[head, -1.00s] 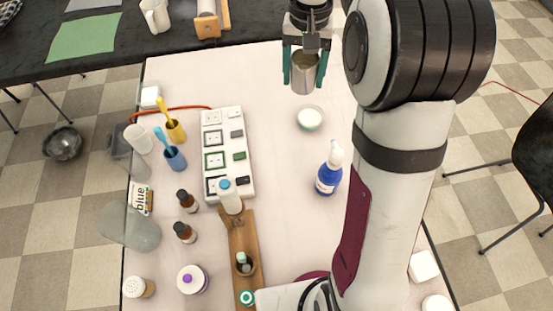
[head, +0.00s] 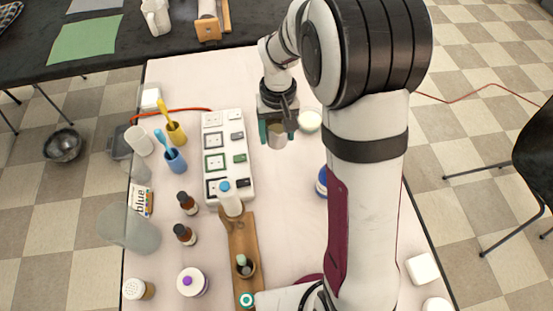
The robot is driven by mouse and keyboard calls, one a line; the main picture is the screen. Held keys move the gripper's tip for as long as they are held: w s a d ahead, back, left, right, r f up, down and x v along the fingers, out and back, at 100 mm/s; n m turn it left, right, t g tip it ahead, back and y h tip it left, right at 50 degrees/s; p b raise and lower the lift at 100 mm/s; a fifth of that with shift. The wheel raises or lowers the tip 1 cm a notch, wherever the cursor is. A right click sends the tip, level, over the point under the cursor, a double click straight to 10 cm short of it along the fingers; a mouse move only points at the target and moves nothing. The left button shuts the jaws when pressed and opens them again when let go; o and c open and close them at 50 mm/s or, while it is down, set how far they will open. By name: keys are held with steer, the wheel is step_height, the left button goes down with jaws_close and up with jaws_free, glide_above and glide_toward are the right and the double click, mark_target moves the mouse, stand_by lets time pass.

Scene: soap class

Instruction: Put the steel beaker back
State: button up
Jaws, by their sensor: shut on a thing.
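The steel beaker (head: 277,139) is a small metal cup held upright between the green fingers of my gripper (head: 278,130). My gripper is shut on it, over the pink-white table just right of the white block with framed squares (head: 214,150). I cannot tell whether the beaker touches the table. Its upper part is hidden by the fingers.
A wooden strip (head: 240,243) with bottles stands in front of the block. A white dish (head: 309,121) is close behind my gripper to the right. A blue bottle (head: 322,181) is partly hidden by my arm. Cups and brown bottles (head: 187,202) stand at left.

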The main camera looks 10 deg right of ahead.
mark_target(277, 164)
step_height(277, 164, down, 10)
steer(key=shift+f, duration=0.25)
steer(key=o, duration=1.5)
steer(key=shift+f, duration=0.15)
